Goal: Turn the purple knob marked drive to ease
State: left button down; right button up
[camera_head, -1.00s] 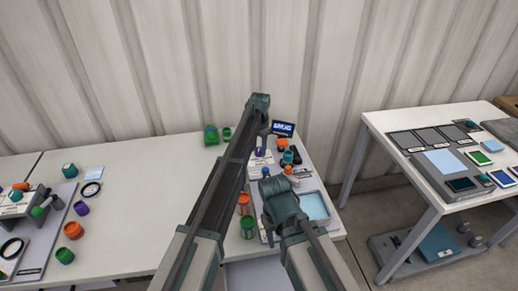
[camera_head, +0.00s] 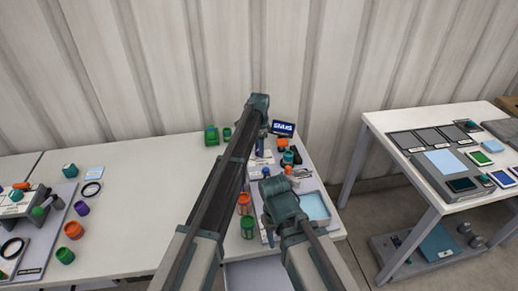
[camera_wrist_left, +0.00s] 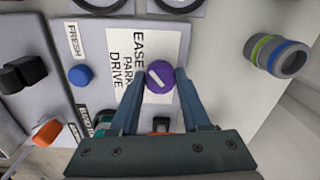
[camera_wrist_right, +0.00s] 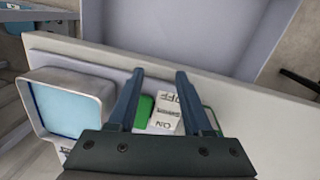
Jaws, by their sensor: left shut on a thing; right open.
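The purple knob (camera_wrist_left: 160,76) sits on a white label plate (camera_wrist_left: 148,45) in the left wrist view. A pale diagonal mark crosses its face. The words EASE, PARK and DRIVE are printed sideways to its left; I cannot tell which one the mark points to. My left gripper (camera_wrist_left: 161,73) is shut on the knob, one finger on each side. In the head view my left gripper (camera_head: 260,148) is over the back part of the panel, and the knob is hidden there. My right gripper (camera_wrist_right: 160,74) is open and empty, above a white ON/OFF rocker (camera_wrist_right: 165,115).
A blue button (camera_wrist_left: 80,75) marked FRESH, black knobs (camera_wrist_left: 25,73) and an orange-capped part (camera_wrist_left: 48,132) are near the purple knob. A small screen (camera_head: 282,128) stands behind.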

dwell(0.3)
pick_arm(q)
jog(key=shift+c, duration=1.9)
grip_release()
jog(key=shift+r, duration=0.1)
notch_tip(320, 180, up, 14)
jog(key=p, duration=1.4)
jog(key=shift+s, duration=0.15)
pick_arm(e)
notch_tip(320, 180, up, 14)
pick_arm(q)
jog(key=shift+d+f, duration=0.1)
jog(key=shift+f, duration=0.1)
pick_arm(e)
jog(key=shift+f, duration=0.15)
